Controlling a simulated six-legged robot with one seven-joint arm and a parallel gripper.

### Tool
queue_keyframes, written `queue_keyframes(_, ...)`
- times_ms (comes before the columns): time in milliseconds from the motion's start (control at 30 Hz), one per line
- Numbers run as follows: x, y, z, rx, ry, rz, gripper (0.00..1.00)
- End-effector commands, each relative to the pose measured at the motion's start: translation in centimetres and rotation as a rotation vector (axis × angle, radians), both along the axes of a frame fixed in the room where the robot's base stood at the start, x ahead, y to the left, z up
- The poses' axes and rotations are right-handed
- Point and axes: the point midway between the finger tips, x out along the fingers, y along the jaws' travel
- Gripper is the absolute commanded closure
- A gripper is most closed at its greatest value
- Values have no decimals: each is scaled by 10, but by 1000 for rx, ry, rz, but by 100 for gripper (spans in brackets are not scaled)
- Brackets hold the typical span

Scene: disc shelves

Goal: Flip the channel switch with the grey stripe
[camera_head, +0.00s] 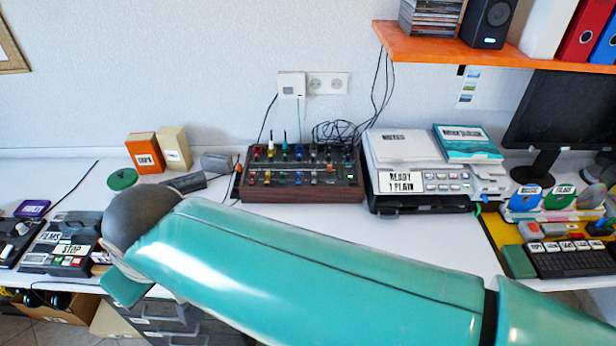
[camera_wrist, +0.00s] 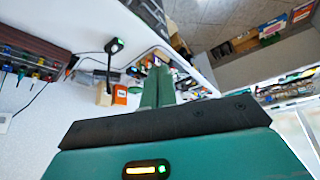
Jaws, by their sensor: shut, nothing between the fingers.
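The mixer panel (camera_head: 300,195), a dark unit with a red-brown wooden case, stands on the white desk near the wall in the head view. Rows of small coloured switches show on its face. They are too small to tell which one has the grey stripe. Part of the panel shows at the left edge of the wrist view (camera_wrist: 35,42). My gripper (camera_wrist: 158,88) shows in the wrist view with its teal fingers together and nothing between them. It is apart from the panel, which lies off to its left there.
Left of the panel stand an orange box (camera_head: 145,153), a beige box (camera_head: 175,149) and a green disc (camera_head: 122,179). A printer-like device (camera_head: 415,180) stands close on its right. An orange shelf (camera_head: 480,52) overhangs the upper right. My arm crosses the desk's front.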

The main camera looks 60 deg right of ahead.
Motion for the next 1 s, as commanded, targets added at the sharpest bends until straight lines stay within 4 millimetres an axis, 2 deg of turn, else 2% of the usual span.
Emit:
queue_keyframes(367,0,0,0,0,0,0,100)
queue_keyframes(567,23,-28,-3,-12,-17,-97,100)
queue_keyframes(767,46,-65,-7,-29,-40,-205,100)
queue_keyframes(867,60,-93,-12,-39,-54,-278,100)
queue_keyframes(1000,79,-149,-24,-59,-81,-406,100)
